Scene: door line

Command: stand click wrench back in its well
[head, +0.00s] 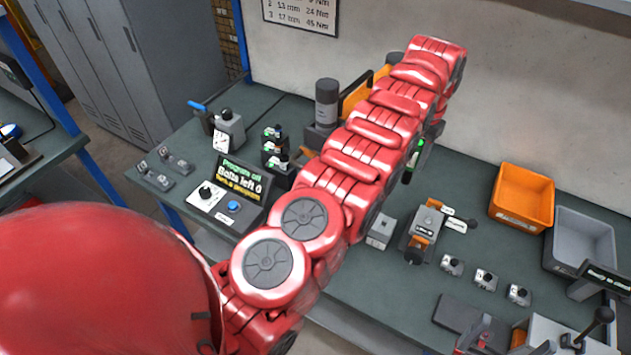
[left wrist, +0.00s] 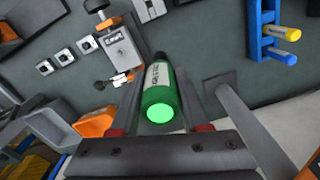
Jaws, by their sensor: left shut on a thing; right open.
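The click wrench (left wrist: 160,98) has a green body with a pale label and a bright green end facing the camera in the left wrist view. My left gripper (left wrist: 158,88) is shut on it, with one finger on each side. In the head view, a green and dark part of the wrench (head: 419,146) shows beside my red arm, above the bench. The wrench's far end is hidden. I cannot pick out the well with certainty. My right gripper (head: 484,336) is at the lower right edge of the head view, partly cut off, and open.
A grey and orange clamp device (head: 425,230) stands on the bench (head: 345,290), near a small grey block (head: 381,231). An orange bin (head: 522,197) and a grey bin (head: 580,242) are at the right. A display box (head: 232,192) is at the left. My arm hides the bench's middle.

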